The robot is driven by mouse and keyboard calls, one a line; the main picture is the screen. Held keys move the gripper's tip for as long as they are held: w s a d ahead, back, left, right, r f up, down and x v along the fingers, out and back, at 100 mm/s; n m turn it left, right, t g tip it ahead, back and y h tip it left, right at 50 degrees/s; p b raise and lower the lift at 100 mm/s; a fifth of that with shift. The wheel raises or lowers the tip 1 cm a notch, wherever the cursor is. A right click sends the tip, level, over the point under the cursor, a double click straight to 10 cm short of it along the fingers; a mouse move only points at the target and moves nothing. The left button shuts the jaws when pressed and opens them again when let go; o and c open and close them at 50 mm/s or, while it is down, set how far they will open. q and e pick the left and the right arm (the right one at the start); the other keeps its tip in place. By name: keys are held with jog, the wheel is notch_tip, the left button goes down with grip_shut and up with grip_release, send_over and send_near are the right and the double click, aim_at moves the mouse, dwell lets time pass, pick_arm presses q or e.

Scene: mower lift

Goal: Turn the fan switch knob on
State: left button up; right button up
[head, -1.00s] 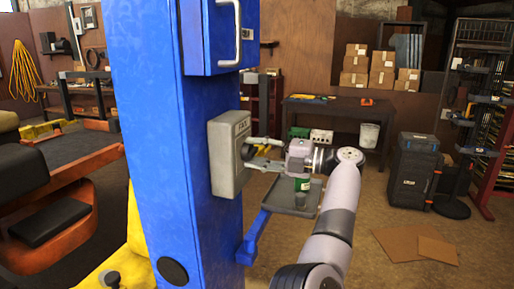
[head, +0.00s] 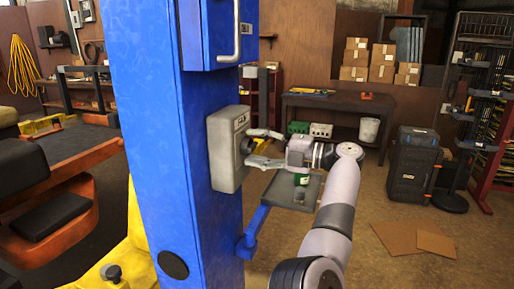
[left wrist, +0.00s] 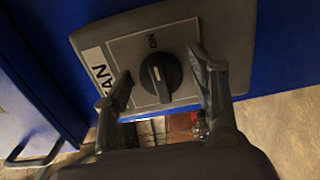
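The fan switch box (head: 228,150) is a grey box on the side of a blue post. Its round dark knob (left wrist: 161,76) is near the middle of the face in the left wrist view. My left gripper (head: 264,148) is open in front of the box. In the left wrist view its fingertips (left wrist: 160,70) are on either side of the knob, with gaps visible on both sides. My right gripper is not in view.
The blue post (head: 165,150) carries a cabinet with a metal handle above the switch. A small grey tray (head: 283,186) with a green item sits on a blue bracket below my gripper. An orange machine is at left; a dark workbench (head: 335,104) and black case (head: 412,168) stand behind.

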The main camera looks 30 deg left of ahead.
pick_arm(q)
jog(key=shift+v, duration=3.7)
jog(key=shift+w+f, duration=0.1)
